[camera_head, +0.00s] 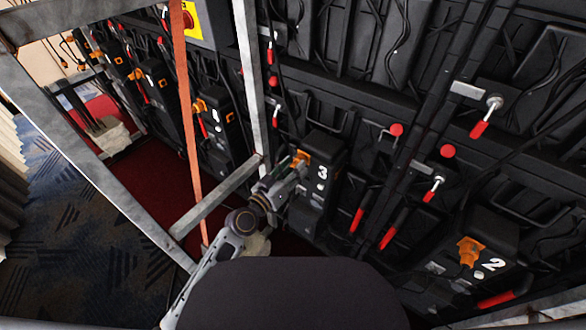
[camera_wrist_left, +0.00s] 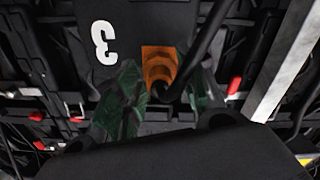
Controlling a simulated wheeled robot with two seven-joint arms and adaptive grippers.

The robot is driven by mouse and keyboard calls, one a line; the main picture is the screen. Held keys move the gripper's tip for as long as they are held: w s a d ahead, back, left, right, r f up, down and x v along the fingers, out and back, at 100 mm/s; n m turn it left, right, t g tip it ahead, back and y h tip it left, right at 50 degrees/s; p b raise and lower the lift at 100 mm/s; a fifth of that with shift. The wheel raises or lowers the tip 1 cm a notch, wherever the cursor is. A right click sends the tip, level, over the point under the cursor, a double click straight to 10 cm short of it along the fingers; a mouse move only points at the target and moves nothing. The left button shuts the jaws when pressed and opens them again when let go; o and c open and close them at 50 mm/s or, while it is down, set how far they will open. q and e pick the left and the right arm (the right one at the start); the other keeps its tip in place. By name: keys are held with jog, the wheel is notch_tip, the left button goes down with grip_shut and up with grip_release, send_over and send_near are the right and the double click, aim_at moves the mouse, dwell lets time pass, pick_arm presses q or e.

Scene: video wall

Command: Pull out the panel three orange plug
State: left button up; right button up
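The panel three box (camera_head: 318,185) is black with a white "3", right of the picture's middle in the head view. Its orange plug (camera_head: 302,157) sits at the top of the box, partly hidden by my left gripper (camera_head: 300,163). In the left wrist view the orange plug (camera_wrist_left: 160,68) is seated beside the "3" (camera_wrist_left: 104,42), with a black cable running from it. My left gripper's green fingertips (camera_wrist_left: 160,95) are spread on both sides of the plug and cable, with a gap between them. My right gripper is not in view.
A grey metal frame (camera_head: 212,195) and an orange upright (camera_head: 184,110) stand near my left arm. Panel two (camera_head: 480,245), with its own orange plug (camera_head: 469,250), is at the lower right. Red-handled levers (camera_head: 388,237) stick out between them. Cables hang over the wall.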

pick_arm(q)
grip_shut()
jog(key=shift+v, duration=0.75)
jog(key=shift+f, duration=0.1)
